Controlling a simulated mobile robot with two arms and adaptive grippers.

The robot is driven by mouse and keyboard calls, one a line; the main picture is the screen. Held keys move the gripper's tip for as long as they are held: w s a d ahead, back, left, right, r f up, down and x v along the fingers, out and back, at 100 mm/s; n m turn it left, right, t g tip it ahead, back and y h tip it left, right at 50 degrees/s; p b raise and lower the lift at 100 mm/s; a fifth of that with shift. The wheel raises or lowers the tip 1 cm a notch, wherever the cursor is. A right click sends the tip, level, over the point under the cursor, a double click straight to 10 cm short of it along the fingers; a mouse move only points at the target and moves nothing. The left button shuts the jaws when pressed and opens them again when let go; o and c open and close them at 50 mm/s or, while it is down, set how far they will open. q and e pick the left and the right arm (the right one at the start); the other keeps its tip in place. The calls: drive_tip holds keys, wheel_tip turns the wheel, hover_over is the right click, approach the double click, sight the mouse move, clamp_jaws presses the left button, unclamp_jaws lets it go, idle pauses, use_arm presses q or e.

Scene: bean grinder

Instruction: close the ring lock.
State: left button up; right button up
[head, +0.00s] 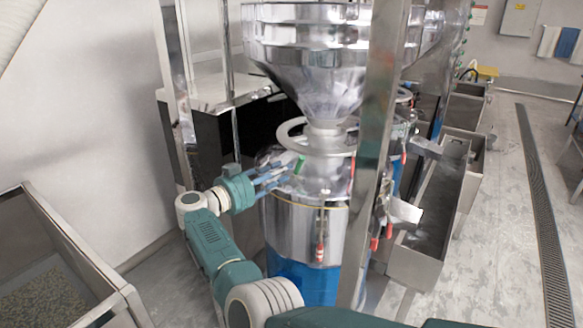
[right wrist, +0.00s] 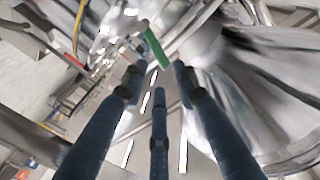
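A pale ring (head: 288,131) encircles the narrow neck under the steel hopper (head: 318,75), above the steel drum (head: 290,215). I cannot tell whether it is the ring lock. A short green handle (head: 299,164) stands tilted near the drum top, left of the neck. It also shows in the right wrist view (right wrist: 155,48), just ahead of the fingertips. My right gripper (head: 281,175) reaches in from the left of the drum, its three fingers spread and nothing held. In its wrist view the fingers (right wrist: 157,82) point toward the handle; contact is unclear. My left gripper is not in view.
A steel post (head: 376,140) stands in front of the drum's right side. Steel troughs (head: 425,240) are at the right. A bin of beans (head: 45,300) is at lower left. Open floor lies far right.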

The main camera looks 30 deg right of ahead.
drive_tip(key=a, duration=0.2)
drive_tip(key=s+a, duration=0.1)
drive_tip(key=a, duration=0.2)
drive_tip(key=shift+a+r, duration=0.1)
drive_tip(key=shift+a, duration=0.05)
